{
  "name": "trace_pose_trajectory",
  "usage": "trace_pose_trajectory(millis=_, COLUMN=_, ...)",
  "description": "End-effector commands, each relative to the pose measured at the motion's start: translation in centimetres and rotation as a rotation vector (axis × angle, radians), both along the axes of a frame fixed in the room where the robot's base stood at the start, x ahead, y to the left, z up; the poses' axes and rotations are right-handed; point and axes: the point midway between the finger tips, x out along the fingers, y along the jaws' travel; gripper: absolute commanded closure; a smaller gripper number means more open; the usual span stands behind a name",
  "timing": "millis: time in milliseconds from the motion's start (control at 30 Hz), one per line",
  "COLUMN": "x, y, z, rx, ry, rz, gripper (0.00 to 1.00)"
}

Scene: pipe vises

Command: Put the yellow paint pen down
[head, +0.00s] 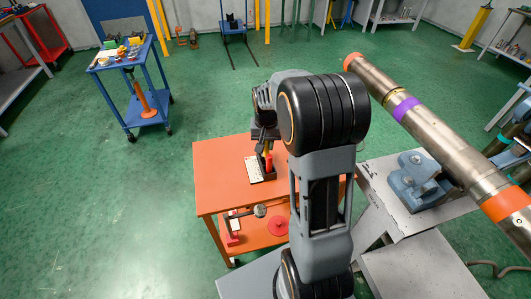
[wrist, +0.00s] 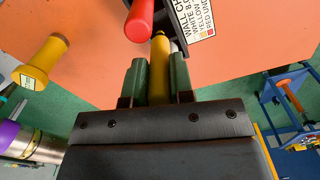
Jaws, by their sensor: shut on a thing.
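The yellow paint pen (wrist: 159,72) is between the green fingertips of my gripper (wrist: 160,80) in the wrist view. My gripper is shut on it. The pen's far end is beside a dark holder (wrist: 178,10); I cannot tell whether it sits inside it. A red pen (wrist: 140,14) stands next to the yellow one, and it also shows in the head view (head: 268,161). In the head view my gripper (head: 266,140) is above the orange cart (head: 221,160), partly hidden by my arm.
A white printed card (wrist: 210,18) lies by the holder. A yellow flanged object (wrist: 38,61) is left in the wrist view. A large pipe (head: 430,130) over a blue vise (head: 413,183) stands right of the cart. The cart's left top is clear.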

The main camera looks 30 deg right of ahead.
Motion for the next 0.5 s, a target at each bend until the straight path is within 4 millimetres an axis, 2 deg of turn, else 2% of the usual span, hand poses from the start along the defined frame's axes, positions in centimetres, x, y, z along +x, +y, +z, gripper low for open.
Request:
trace_pose_trajectory(millis=133, x=-0.1, y=0.0, z=-1.0, rx=0.000, ry=0.003, rz=0.001, gripper=1.00)
trace_pose_trajectory(millis=333, x=-0.1, y=0.0, z=-3.5, rx=0.000, ry=0.003, rz=0.001, gripper=1.00)
trace_pose_trajectory(millis=500, x=0.0, y=0.0, z=-3.8, rx=0.000, ry=0.000, rz=0.001, gripper=1.00)
